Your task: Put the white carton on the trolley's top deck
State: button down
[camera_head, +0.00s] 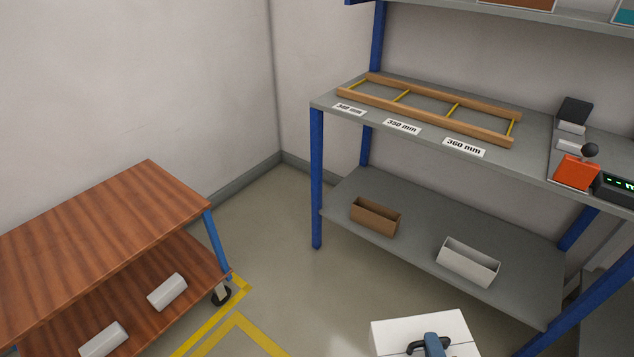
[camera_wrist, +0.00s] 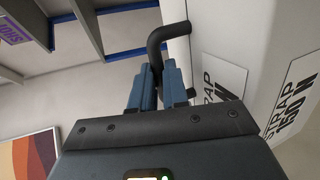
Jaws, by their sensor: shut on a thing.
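The white carton (camera_head: 392,332) is at the bottom of the head view, partly cut off by the frame edge. It fills the right of the wrist view (camera_wrist: 230,45), with printed "STRAP" labels on its faces. A dark bar handle (camera_wrist: 170,38) stands out from it. My gripper (camera_wrist: 158,82) is shut on this handle; its blue fingers also show over the carton in the head view (camera_head: 433,345). The trolley's top deck (camera_head: 100,220) is brown wood at the left, bare where it shows. The carton is well to the right of the trolley, apart from it.
The trolley's lower deck (camera_head: 205,270) bears two pale blocks. A grey bench (camera_head: 345,105) with blue legs holds a wooden frame, size labels and an orange device. Its lower shelf (camera_head: 410,245) holds a brown bin and a white bin. Yellow-lined floor (camera_head: 275,260) lies open between.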

aim_at(135, 211)
jog(key=i+j+u, duration=0.1)
jog(key=i+j, duration=0.6)
jog(key=i, duration=0.25)
jog(key=i+j+u, duration=0.15)
jog(key=i+j, duration=0.2)
jog(key=i, duration=0.1)
